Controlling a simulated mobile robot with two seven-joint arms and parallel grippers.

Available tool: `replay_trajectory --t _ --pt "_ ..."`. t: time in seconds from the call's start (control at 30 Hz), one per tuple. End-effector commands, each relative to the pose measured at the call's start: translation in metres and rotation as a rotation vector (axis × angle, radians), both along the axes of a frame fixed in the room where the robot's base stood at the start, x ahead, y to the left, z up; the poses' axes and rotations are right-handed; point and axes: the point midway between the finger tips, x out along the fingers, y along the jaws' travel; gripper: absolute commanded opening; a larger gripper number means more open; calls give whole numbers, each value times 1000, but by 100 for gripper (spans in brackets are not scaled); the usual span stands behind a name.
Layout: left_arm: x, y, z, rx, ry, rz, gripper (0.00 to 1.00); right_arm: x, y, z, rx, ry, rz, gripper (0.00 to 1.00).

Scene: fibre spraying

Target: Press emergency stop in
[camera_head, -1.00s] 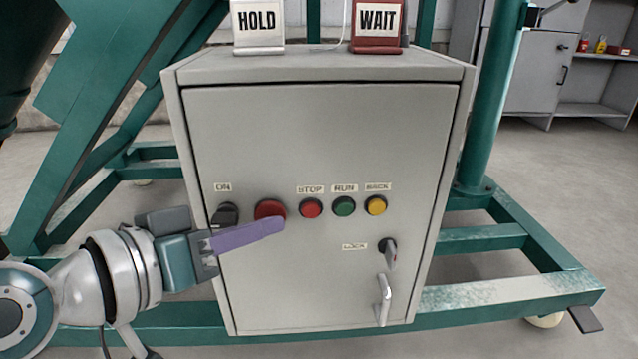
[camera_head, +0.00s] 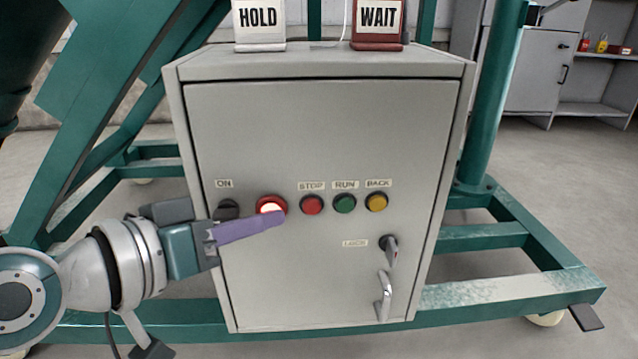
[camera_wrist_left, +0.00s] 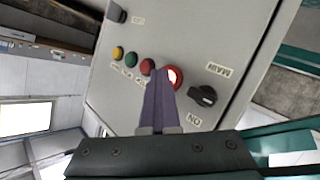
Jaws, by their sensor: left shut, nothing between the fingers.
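The large red emergency stop button (camera_head: 270,204) is on the grey control box door, between the black ON switch (camera_head: 227,210) and the smaller red STOP button (camera_head: 312,205). Its face shows a bright white glow; it glows in the left wrist view (camera_wrist_left: 174,76) too. My left gripper (camera_head: 282,219) is shut and empty, its purple fingers pointing right, with the tips at the button's lower right edge in the head view. In the left wrist view the fingertips (camera_wrist_left: 158,72) overlap the button's edge; I cannot tell whether they touch it. My right gripper is not in view.
Green RUN (camera_head: 344,204) and yellow BACK (camera_head: 376,202) buttons sit right of STOP. A lock key (camera_head: 389,244) and a door handle (camera_head: 384,298) stick out below. HOLD (camera_head: 258,22) and WAIT (camera_head: 379,22) signs stand on top. A green frame (camera_head: 480,292) surrounds the box.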

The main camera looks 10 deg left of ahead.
Motion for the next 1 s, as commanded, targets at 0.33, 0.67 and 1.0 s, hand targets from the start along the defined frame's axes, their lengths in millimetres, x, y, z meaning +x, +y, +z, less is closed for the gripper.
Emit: replay_trajectory --t 0.33,0.67,1.0 --pt "-5 -1 3 1 -3 2 0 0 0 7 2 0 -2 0" --pt "-16 -4 4 1 -1 1 0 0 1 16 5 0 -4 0" --pt "-52 -15 4 0 2 0 0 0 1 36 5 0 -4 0"
